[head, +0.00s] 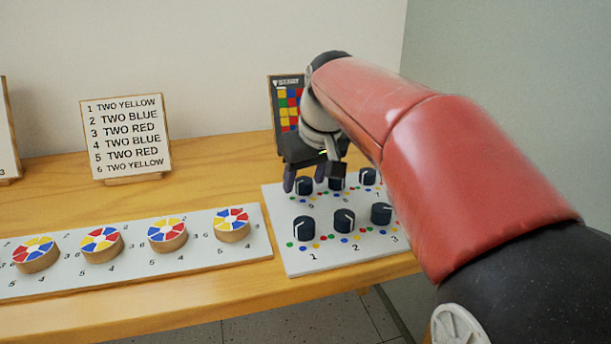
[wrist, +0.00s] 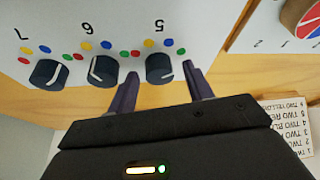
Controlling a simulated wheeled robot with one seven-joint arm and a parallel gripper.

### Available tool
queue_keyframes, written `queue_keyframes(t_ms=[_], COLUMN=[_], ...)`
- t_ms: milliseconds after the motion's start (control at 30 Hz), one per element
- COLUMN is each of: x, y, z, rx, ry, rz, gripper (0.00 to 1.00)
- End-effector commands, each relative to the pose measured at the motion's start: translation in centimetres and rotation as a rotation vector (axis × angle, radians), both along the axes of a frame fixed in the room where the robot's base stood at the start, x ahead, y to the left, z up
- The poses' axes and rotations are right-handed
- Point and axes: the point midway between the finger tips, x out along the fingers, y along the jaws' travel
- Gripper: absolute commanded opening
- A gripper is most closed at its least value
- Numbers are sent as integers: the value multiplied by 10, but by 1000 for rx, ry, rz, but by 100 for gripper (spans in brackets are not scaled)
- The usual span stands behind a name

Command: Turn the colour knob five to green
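The knob board (head: 284,259) lies flat on the table, with black knobs in two rows. Knob five (head: 304,186) is the left knob of the back row; it also shows in the wrist view (wrist: 160,68) beside the printed 5, with small coloured dots around it. It has a white pointer line, but I cannot tell which dot this points at. My gripper (head: 305,184) is open over the back left of the board. In the wrist view its two dark fingers (wrist: 163,88) are spread on either side of knob five, with nothing held; I cannot tell their exact height above the board.
Knob six (wrist: 102,71) and knob seven (wrist: 49,73) stand beside knob five. Knobs one (head: 304,228), two (head: 344,221) and three (head: 381,214) form the front row. A board with coloured discs (head: 140,272) lies left, a written sign (head: 127,137) and a colour-grid card (head: 285,84) behind.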

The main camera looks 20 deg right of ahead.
Motion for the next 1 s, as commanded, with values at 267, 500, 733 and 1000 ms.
queue_keyframes(t_ms=[267,500,733,1000], x=[0,-10,-24,-29], y=[0,-3,-6,-7], z=[1,28,62,72], rx=[0,-1,-1,0], ry=[0,-4,-3,0], rz=[1,-1,1,1], gripper=[52,52,52,52])
